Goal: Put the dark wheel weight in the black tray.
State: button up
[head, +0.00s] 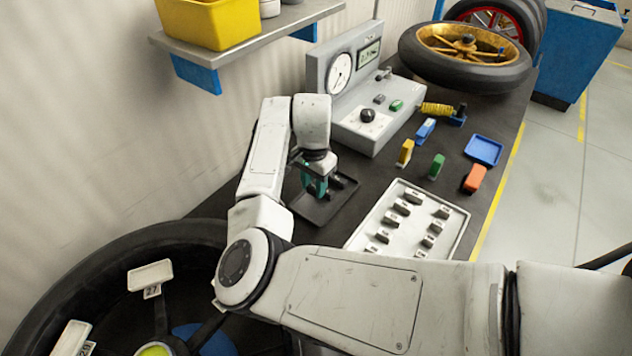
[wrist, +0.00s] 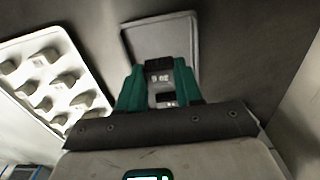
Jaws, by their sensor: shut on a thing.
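My gripper (head: 318,188), with teal fingers, is shut on the dark wheel weight. In the wrist view, the dark wheel weight (wrist: 158,65), with pale markings, sits between the fingertips (wrist: 160,72). The black tray (head: 318,213) lies on the dark bench, and my gripper is over it in the head view. In the wrist view, the tray (wrist: 160,32) shows beyond the fingertips, its visible floor bare. I cannot tell the gap between weight and tray. In the head view, the fingers and wrist largely hide the weight.
A white tray (head: 455,208) with several grey weights stands to the right. A grey gauge unit (head: 345,95) stands behind. Coloured blocks, a blue dish (head: 483,150) and a gold-rimmed wheel (head: 465,55) lie farther right. A shelf (head: 245,42) is above left, and a large tyre (head: 60,280) front left.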

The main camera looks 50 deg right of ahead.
notch_tip(320, 180, down, 3)
jog(key=shift+r+b, duration=0.15)
jog(key=shift+b, duration=0.85)
jog(key=shift+f+b, duration=0.5)
jog(key=shift+f, duration=1.05)
jog(key=o, duration=1.1)
jog(key=shift+r, duration=0.15)
jog(key=shift+r+p, duration=3.35)
jog(key=shift+r, duration=0.05)
jog(key=shift+s, duration=0.1)
